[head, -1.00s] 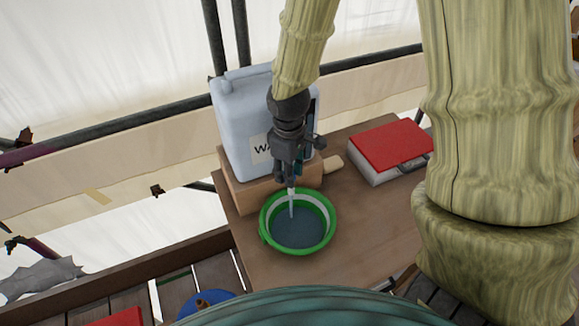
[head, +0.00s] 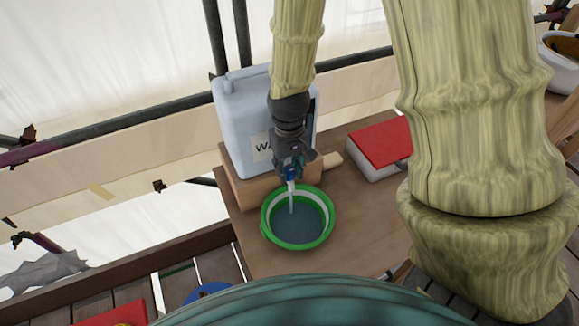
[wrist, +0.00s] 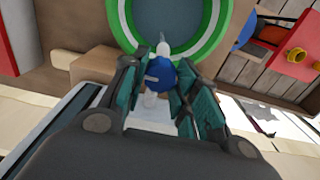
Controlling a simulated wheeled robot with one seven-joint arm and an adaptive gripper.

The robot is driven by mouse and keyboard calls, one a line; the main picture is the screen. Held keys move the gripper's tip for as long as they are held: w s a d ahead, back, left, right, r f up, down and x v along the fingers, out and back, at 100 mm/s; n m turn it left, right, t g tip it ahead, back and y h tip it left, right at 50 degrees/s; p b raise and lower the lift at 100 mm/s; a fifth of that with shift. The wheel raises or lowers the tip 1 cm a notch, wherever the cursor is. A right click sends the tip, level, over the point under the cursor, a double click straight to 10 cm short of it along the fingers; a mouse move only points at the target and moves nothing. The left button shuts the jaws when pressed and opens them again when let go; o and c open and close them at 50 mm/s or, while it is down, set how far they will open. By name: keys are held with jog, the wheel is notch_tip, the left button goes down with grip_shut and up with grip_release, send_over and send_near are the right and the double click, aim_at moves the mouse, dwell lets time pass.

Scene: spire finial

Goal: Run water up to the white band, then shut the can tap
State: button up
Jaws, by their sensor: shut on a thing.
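The white water can (head: 238,112) stands on a wooden block (head: 250,187) at the table's back left. Its tap has a blue handle (wrist: 160,76) and a pale spout (head: 291,187). My gripper (head: 291,170) is shut on the blue tap handle, with one finger on each side in the wrist view. A pale stream of water (head: 291,206) runs from the spout into the green bucket (head: 267,235) below. Dark water (head: 302,222) fills the lower part. The white band (head: 318,203) shows above the water around the inside wall. The exact gap between them is hard to tell.
A white case with a red lid (head: 378,142) lies right of the can on the brown table (head: 350,225). A wooden stub (head: 332,162) lies beside the block. A dark rail (head: 140,119) runs behind. A white bowl (head: 560,65) stands at far right.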

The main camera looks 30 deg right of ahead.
aim_at(289, 170)
dwell(0.4)
jog(key=o, duration=1)
jog(key=shift+r, duration=6)
